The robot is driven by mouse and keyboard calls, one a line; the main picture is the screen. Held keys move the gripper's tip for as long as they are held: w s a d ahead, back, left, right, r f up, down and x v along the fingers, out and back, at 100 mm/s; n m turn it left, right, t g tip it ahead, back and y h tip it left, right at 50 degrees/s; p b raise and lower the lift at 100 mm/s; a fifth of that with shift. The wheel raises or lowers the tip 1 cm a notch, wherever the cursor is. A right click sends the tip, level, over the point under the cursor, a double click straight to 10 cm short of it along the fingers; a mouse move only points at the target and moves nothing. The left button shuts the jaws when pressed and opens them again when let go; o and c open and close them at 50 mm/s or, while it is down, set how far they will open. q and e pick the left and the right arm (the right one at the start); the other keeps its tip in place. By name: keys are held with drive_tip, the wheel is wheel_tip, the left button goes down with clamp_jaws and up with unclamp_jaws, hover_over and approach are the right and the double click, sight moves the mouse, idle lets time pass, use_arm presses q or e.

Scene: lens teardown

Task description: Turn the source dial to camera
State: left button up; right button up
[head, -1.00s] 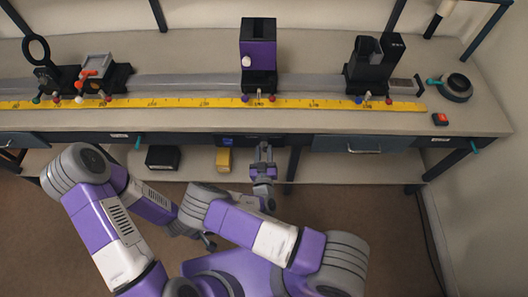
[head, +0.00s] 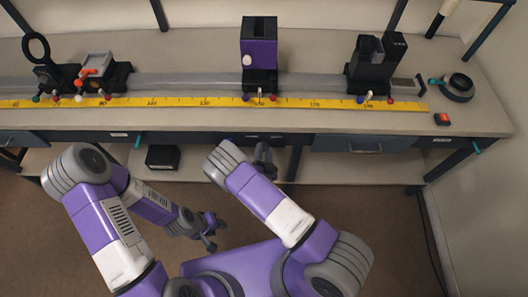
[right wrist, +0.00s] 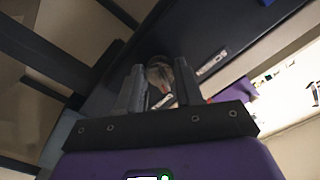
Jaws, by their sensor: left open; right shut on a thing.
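A round dial-like knob (right wrist: 160,74) shows between the fingers of my right gripper (right wrist: 160,90) in the right wrist view. It sits on a dark front panel (right wrist: 205,45), and the fingers are shut on it. In the head view my right gripper (head: 263,154) is at the front of the bench, below the dark panel (head: 278,140); the knob is hidden there. My left gripper (head: 209,236) is open and empty, low in front of the bench.
The bench top holds a rail with a purple-black unit (head: 259,50), black mounts and a yellow ruler (head: 205,101). A round black device (head: 459,87) and a red-black block (head: 442,119) stand at the right. A black box (head: 163,157) is on the lower shelf.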

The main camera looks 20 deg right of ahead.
drive_tip(key=shift+m, duration=0.6)
drive_tip(key=shift+a, duration=0.1)
drive_tip(key=o, duration=1)
drive_tip(key=shift+o, duration=0.2)
drive_tip(key=shift+s, duration=0.1)
drive_tip(key=p+v, duration=0.1)
drive_tip(key=v, duration=0.6)
drive_tip(key=shift+s, duration=0.2)
